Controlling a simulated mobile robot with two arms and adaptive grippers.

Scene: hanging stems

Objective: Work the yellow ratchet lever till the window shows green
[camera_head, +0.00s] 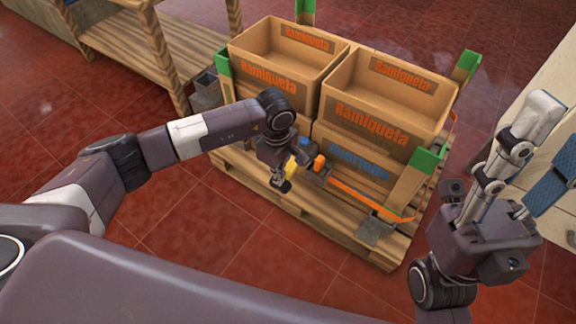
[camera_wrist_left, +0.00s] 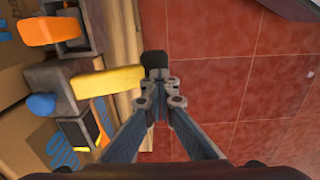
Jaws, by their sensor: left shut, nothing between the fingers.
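The yellow lever (camera_head: 291,166) sticks out from a dark ratchet at the near side of the strapped crates, just beside my left gripper (camera_head: 277,170). In the left wrist view the lever (camera_wrist_left: 108,81) ends in a black tip (camera_wrist_left: 154,62) just beyond my left fingertips (camera_wrist_left: 160,97). These fingers are shut with nothing between them; I cannot tell whether they touch the tip. A blue knob (camera_wrist_left: 41,104) sits at the ratchet. A small dark housing with a yellow-orange patch (camera_wrist_left: 90,130) is beside it; I see no green there. My right gripper (camera_head: 541,145) is raised at the right, fingers apart and empty.
Cardboard crates (camera_head: 378,112) stand on a wooden pallet (camera_head: 270,190), with green corner guards (camera_head: 428,158) and an orange strap (camera_head: 370,200). A wooden shelf (camera_head: 130,60) stands at the upper left. The red tiled floor in front of the pallet is clear.

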